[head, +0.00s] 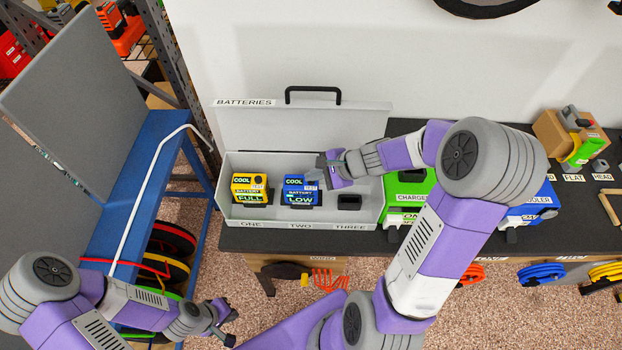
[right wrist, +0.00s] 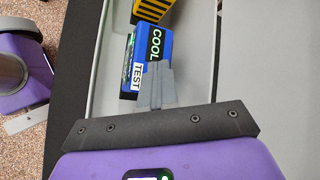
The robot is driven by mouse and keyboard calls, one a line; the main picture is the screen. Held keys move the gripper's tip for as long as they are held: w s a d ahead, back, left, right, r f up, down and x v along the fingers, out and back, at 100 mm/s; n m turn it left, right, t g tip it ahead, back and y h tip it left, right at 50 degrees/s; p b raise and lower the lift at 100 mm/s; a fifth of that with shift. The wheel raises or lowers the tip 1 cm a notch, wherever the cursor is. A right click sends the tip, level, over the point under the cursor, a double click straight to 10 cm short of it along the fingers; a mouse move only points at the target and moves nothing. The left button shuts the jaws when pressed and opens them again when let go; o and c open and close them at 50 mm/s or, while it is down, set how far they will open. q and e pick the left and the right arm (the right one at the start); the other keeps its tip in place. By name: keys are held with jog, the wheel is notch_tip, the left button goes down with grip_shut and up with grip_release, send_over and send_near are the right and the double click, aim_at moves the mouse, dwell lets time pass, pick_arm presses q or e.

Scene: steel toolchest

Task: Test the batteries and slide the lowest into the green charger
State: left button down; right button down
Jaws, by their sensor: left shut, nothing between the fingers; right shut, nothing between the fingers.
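An open grey BATTERIES case (head: 292,223) holds a yellow battery (head: 249,188) at ONE, its display reading FULL, and a blue battery (head: 296,198) at TWO, reading LOW. At THREE an empty black holder (head: 349,202) shows. My right gripper (head: 317,175) is shut and empty at the blue battery's upper right side. In the right wrist view its closed fingers (right wrist: 158,84) overlap the edge of the blue battery (right wrist: 128,54) beside the TEST label; contact is unclear. The green charger (head: 405,190) is partly hidden behind my right arm. My left gripper (head: 227,328) is shut and empty, low at left.
The case lid (head: 300,130) stands open against the wall. A blue frame (head: 165,140) with a grey panel is at left.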

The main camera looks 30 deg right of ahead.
aim_at(314, 184)
jog(key=shift+r, duration=0.1)
jog(key=shift+r+p, duration=0.65)
jog(key=shift+r, duration=0.1)
notch_tip(314, 184, up, 5)
jog(key=p, duration=0.4)
dwell(0.8)
